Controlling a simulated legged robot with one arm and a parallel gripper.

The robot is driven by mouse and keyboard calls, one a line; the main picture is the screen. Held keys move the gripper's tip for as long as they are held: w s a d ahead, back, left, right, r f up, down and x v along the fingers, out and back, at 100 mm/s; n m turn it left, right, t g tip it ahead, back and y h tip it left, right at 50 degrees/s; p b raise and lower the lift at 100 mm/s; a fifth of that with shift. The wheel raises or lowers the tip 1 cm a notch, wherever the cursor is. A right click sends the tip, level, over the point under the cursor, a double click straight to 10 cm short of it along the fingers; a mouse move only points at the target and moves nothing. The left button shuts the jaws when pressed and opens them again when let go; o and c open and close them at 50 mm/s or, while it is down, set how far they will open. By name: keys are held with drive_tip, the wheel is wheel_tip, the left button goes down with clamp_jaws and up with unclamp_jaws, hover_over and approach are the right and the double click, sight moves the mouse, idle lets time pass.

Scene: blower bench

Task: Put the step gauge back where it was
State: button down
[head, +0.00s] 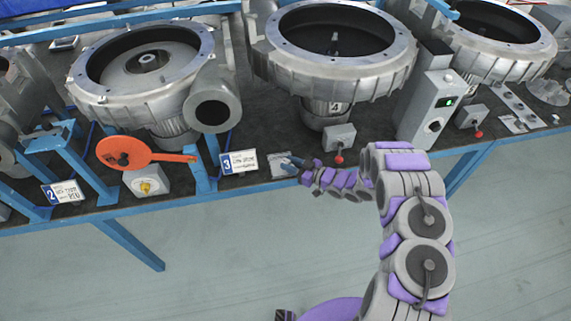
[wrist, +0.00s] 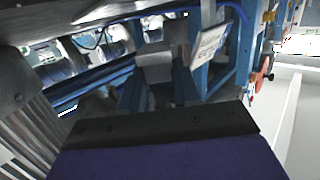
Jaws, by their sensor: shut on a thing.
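In the wrist view my gripper (wrist: 157,88) shows two dark fingers around a pale grey piece, apparently the step gauge (wrist: 153,64). The fingers hide part of it.
Blower housings (head: 335,45) stand along the bench (head: 255,150). A grey switch box with a red knob (head: 339,140) is right of my gripper. The card marked 3 (head: 240,161), a blue stand (head: 203,178) and an orange disc (head: 125,153) are left.

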sight(286, 159)
drive_tip(key=shift+w+a+f, duration=0.15)
drive_tip(key=shift+w+a, duration=0.75)
drive_tip(key=shift+w, duration=0.3)
drive_tip(key=shift+w+d, duration=0.2)
drive_tip(key=shift+w, duration=0.4)
wheel_tip(286, 159, down, 4)
drive_tip(key=shift+a+r+b, duration=0.1)
drive_tip(key=shift+r+b, duration=0.15)
drive_tip(key=shift+b, duration=0.5)
drive_tip(key=shift+a, duration=0.3)
drive_tip(key=c, duration=1.3)
unclamp_jaws()
drive_tip(key=o, duration=0.5)
drive_tip(key=shift+d, duration=0.35)
drive_tip(key=shift+s+r, duration=0.1)
drive_tip(key=p+v, duration=0.2)
drive_tip(key=v, duration=0.9)
drive_tip(key=shift+s+d, duration=0.25)
drive_tip(key=shift+d, duration=0.1)
